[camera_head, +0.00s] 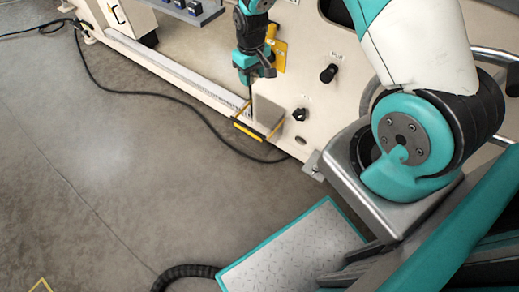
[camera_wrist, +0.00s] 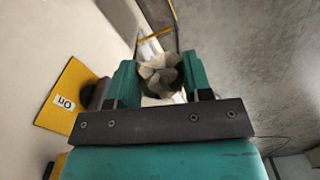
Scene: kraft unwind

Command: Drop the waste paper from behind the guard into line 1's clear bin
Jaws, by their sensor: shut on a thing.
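My gripper (camera_head: 251,88) points down beside the cream machine panel. In the wrist view its two teal fingers (camera_wrist: 158,78) are shut on a crumpled, off-white waste paper (camera_wrist: 160,72). The paper cannot be made out in the head view. Just below my gripper is a small see-through, box-like holder with a yellow-edged front (camera_head: 248,130), against the foot of the panel. Yellow edging also shows beyond the fingers in the wrist view (camera_wrist: 170,8). I cannot tell for sure whether this is the guard or line 1's clear bin.
A yellow plate (camera_head: 279,55) is fixed to the panel close beside my gripper; it also shows in the wrist view (camera_wrist: 64,100). A black cable (camera_head: 150,95) lies on the floor.

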